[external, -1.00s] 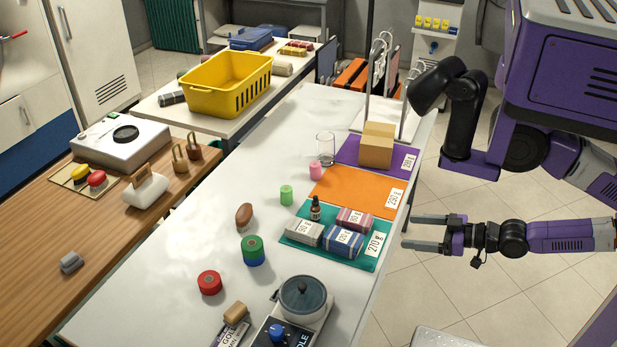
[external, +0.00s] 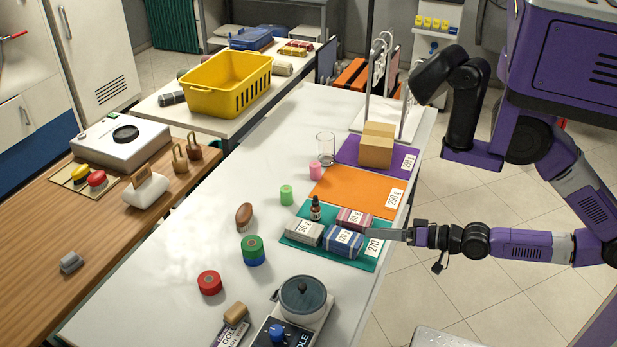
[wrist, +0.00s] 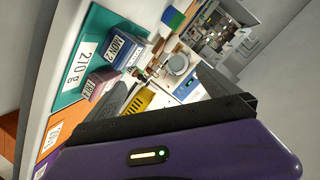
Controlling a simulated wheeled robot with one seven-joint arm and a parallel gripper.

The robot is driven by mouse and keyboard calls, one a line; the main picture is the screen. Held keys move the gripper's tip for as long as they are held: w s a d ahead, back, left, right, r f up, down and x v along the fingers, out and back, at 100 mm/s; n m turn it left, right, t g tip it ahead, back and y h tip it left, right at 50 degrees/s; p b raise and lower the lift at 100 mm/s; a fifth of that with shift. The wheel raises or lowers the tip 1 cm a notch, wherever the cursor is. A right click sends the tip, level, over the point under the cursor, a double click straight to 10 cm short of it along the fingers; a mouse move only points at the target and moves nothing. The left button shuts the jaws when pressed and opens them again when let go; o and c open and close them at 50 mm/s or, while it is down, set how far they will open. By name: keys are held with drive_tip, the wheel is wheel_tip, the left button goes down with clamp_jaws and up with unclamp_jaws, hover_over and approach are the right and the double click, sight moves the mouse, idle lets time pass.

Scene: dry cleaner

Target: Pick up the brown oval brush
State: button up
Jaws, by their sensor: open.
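The brown oval brush (external: 244,216) lies on the white table, left of the teal mat and behind the green and blue rolls. My gripper (external: 384,235) is at the table's right edge, over the right side of the teal mat, with its fingers pointing left. It is well to the right of the brush and not touching it. The fingers look apart and empty in the wrist view (wrist: 165,100). I cannot make out the brush in the wrist view.
On the teal mat (external: 366,262) stand labelled bundles (external: 344,241) and a small dark bottle (external: 315,208), between my gripper and the brush. Green and blue rolls (external: 253,250), a red roll (external: 210,282) and a green roll (external: 287,195) stand near the brush.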

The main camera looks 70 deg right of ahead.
sight(249, 212)
drive_tip(key=w+a+r+m+y+p, duration=0.1)
drive_tip(key=w+a+m+p, duration=0.15)
drive_tip(key=w+m, duration=0.55)
drive_tip(key=w+a+r+m+y+p, duration=0.1)
drive_tip(key=w+a+r+m, duration=0.3)
drive_tip(key=w, duration=0.9)
drive_tip(key=w+d+f+m, duration=0.2)
drive_tip(key=w+f+m, duration=0.1)
drive_tip(key=w+m, duration=0.1)
drive_tip(key=w+d+f+m+g, duration=0.1)
drive_tip(key=w+d+f+m, duration=0.2)
drive_tip(key=w+f+m, duration=0.1)
drive_tip(key=w+d+f+m, duration=0.2)
drive_tip(key=w+f+m, duration=0.2)
drive_tip(key=w, duration=0.4)
drive_tip(key=shift+d+f+m+g+p, duration=0.2)
drive_tip(key=shift+d+m+g+p, duration=0.15)
drive_tip(key=shift+m, duration=0.35)
drive_tip(key=shift+w+f, duration=0.3)
drive_tip(key=shift+w, duration=0.35)
drive_tip(key=shift+b+x, duration=0.75)
drive_tip(key=shift+x, duration=2.65)
drive_tip(key=shift+c, duration=0.2)
